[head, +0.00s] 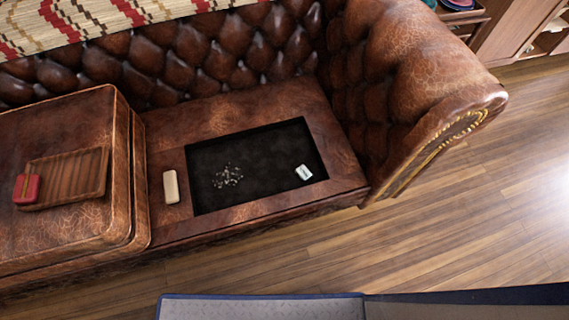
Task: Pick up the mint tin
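A small white box-like item with dark marking (303,172) lies at the right side of a black rectangular panel (255,142) on the brown leather sofa seat. It looks most like the mint tin, but its label is too small to read. A plain cream rounded block (171,187) lies on the leather just left of the black panel. A small red item (27,188) sits at the left end of a slatted wooden tray (85,170) on the raised left cushion. My gripper is not in view.
A scatter of small pale bits (227,176) lies on the black panel, left of the white item. The tufted sofa back (180,55) and high right armrest (430,70) bound the seat. Wooden floor (440,230) is clear in front. A cabinet (510,35) stands top right.

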